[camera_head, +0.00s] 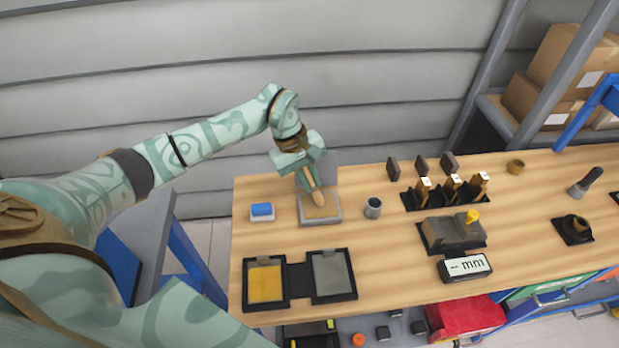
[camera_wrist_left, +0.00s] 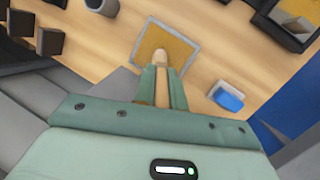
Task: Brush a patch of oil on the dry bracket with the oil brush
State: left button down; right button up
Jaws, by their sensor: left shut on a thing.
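My left gripper (camera_head: 306,172) is shut on the oil brush (camera_head: 317,196), a slim tan tool that points down. In the left wrist view the brush (camera_wrist_left: 161,62) sticks out between the fingers. Its tip is over a shallow grey tray (camera_head: 334,218) with a golden-brown surface; I cannot tell whether it touches. The tray also shows in the left wrist view (camera_wrist_left: 195,47). In front, a black double holder has a golden plate (camera_head: 265,284) on the left and a plain grey plate (camera_head: 330,273), apparently the dry bracket, on the right. My right gripper is not in view.
A blue block on a white base (camera_head: 262,211) stands left of the tray, a grey cup (camera_head: 373,208) right of it. Farther right are dark blocks, a black fixture (camera_head: 455,234) and a "mm" display (camera_head: 465,267). Bare wood lies between tray and holder.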

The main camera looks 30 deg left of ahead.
pick_arm(q)
jog(key=shift+r+p, duration=2.35)
jog(key=shift+r, duration=1.15)
jog(key=shift+f, duration=0.1)
